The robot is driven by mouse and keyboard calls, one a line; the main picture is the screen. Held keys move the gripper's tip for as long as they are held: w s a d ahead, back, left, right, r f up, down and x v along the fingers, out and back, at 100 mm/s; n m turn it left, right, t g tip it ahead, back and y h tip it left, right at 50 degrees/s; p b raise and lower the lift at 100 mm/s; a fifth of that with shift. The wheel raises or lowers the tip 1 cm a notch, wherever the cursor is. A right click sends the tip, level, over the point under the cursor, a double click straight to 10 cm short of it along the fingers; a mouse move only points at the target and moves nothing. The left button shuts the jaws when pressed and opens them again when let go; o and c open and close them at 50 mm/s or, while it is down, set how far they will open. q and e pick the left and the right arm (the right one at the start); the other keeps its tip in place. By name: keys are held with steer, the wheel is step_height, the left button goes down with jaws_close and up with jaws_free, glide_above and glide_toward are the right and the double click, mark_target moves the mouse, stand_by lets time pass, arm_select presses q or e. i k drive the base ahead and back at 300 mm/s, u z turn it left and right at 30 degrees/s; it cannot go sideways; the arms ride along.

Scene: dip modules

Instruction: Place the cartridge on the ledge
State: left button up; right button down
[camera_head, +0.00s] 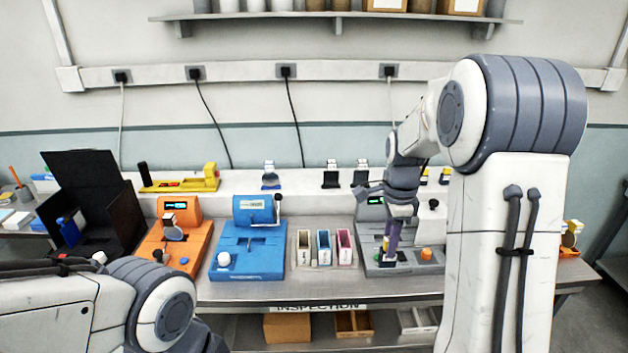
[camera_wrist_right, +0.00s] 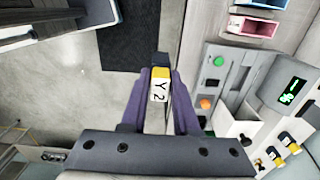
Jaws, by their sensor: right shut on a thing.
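My right gripper (camera_head: 392,228) is shut on a cartridge (camera_wrist_right: 159,86) with a yellow top and a white label reading "Y2". The purple fingers (camera_wrist_right: 160,100) grip it from both sides in the right wrist view. In the head view the gripper points down over the grey machine (camera_head: 412,262), with the small cartridge between its fingertips. Whether the cartridge touches the machine is unclear. The white ledge (camera_head: 300,178) runs along the back of the bench, behind the machines. My left arm shows at the lower left; its gripper is out of view.
On the ledge stand a blue holder (camera_head: 271,178), two dark holders (camera_head: 331,179) and a yellow tool (camera_head: 190,182). An orange machine (camera_head: 180,245), a blue machine (camera_head: 247,250) and three small bins (camera_head: 324,248) stand in front. Bare ledge shows between the holders.

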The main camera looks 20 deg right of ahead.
mark_target(313, 181)
steer(key=i, duration=1.95)
